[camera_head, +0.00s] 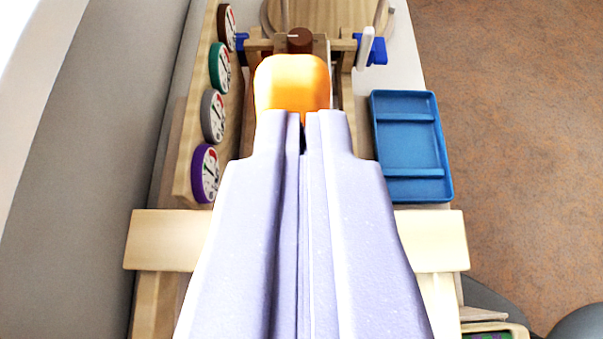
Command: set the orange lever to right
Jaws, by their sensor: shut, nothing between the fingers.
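The orange lever (291,80) shows as a rounded orange knob straight beyond my gripper's tips, in the upper middle of the head camera view. My gripper (303,117) is shut and empty, and its fingertips overlap the near edge of the orange knob in the picture. I cannot tell whether they touch it. The lever's shaft and its base are hidden behind the knob and my fingers, so its setting cannot be read.
Several round dials, among them a purple-rimmed one (205,173), line a wooden board on the left. A blue tray (446,180) lies to the right. A brown knob (300,41) and a wooden frame stand behind the lever. A pale wooden bar (432,240) crosses nearer me.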

